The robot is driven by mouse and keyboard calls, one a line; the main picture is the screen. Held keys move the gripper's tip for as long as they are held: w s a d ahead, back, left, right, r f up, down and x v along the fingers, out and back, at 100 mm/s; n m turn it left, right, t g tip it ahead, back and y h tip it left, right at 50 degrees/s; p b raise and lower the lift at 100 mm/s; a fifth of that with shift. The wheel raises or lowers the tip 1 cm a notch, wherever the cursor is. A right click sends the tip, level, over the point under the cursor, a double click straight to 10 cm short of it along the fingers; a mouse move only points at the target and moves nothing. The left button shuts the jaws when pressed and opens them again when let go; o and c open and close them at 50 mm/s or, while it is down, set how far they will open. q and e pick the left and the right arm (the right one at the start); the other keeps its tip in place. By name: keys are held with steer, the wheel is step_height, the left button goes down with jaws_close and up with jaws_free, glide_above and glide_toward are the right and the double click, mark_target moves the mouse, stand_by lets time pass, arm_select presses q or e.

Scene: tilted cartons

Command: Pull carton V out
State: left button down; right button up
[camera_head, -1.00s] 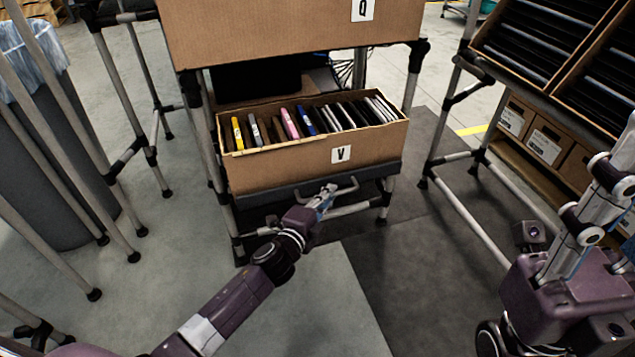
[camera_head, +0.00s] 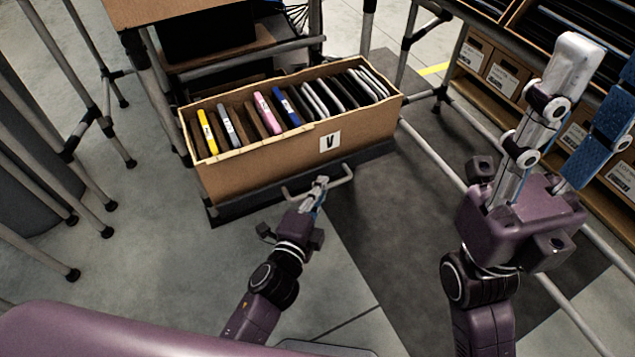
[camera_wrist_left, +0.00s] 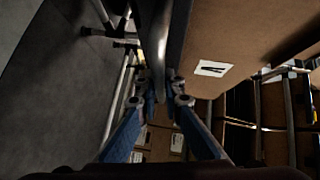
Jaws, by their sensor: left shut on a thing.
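Carton V (camera_head: 250,172) is an open brown cardboard box with a white V label, holding a row of upright thin items, some yellow, pink and blue. It sits on a dark pull-out tray (camera_head: 232,209) that stands well out from the rack. My left gripper (camera_head: 319,186) is shut on the grey bar handle (camera_head: 347,172) at the tray's front, below the label. In the left wrist view the handle (camera_wrist_left: 161,45) runs between the blue-padded fingers (camera_wrist_left: 158,92), with the carton (camera_wrist_left: 225,40) on the right. My right gripper (camera_head: 598,72) is open and empty at the right.
Grey rack posts (camera_head: 165,95) stand at the left. A shelf with labelled boxes (camera_head: 503,75) is at the back right.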

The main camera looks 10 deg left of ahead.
arm_select(q)
steer(key=c, duration=2.3)
jaws_free()
steer(key=shift+s, duration=0.1)
steer(key=v, duration=1.2)
